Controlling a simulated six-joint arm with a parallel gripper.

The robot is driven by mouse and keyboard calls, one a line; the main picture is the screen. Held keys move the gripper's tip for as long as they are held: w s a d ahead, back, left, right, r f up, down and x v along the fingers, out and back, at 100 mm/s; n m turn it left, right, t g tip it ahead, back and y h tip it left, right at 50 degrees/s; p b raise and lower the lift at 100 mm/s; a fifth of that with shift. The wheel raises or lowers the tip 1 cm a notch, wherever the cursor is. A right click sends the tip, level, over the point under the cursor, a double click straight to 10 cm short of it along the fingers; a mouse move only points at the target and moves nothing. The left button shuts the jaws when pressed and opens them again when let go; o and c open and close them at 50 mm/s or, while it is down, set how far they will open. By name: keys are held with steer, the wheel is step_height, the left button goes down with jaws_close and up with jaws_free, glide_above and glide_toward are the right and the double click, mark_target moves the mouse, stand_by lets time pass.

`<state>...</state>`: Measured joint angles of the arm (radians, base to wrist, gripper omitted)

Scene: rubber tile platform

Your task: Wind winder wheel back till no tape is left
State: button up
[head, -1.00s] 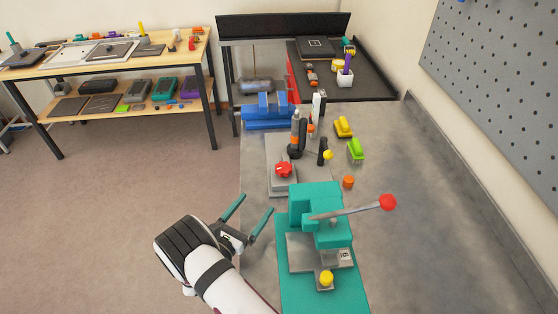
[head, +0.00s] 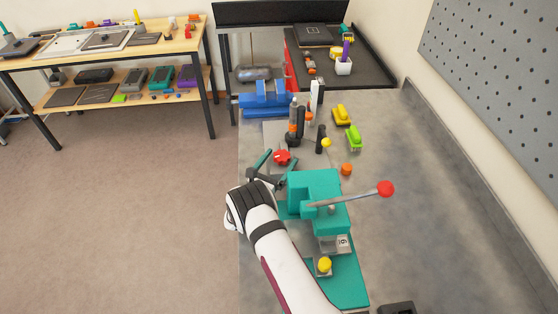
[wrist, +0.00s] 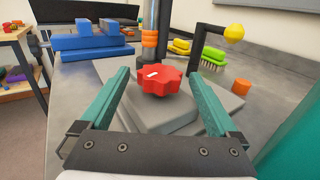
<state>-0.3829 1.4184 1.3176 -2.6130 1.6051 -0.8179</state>
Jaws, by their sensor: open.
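A red lobed wheel with a white mark on top (head: 282,157) looks like the winder wheel. It sits on a grey stepped base (wrist: 205,104). In the wrist view the wheel (wrist: 160,82) lies ahead, between the lines of my two teal fingers. My gripper (head: 279,163) is open and empty, close in front of the wheel. I cannot tell from these views whether the fingertips flank it. A grey and black post (wrist: 149,38) stands just behind the wheel. A black bent arm with a yellow ball (wrist: 234,33) stands behind it to the right. I cannot make out any tape.
A teal press (head: 315,190) with a red-ended lever (head: 386,188) stands right beside my arm. A blue vise-like block (head: 264,102) is at the back left. Yellow (head: 341,114) and green (head: 354,137) brushes and an orange cylinder (head: 346,169) lie right.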

steer(key=c, duration=1.4)
steer(key=shift+d+r+n+t+y, duration=0.1)
steer(key=shift+d+n+t+y, duration=0.05)
steer(key=shift+n+t+y, duration=0.3)
steer(key=shift+n+y, duration=0.25)
steer(key=shift+y, duration=0.3)
steer(key=o, duration=1.4)
steer(key=shift+s, duration=0.1)
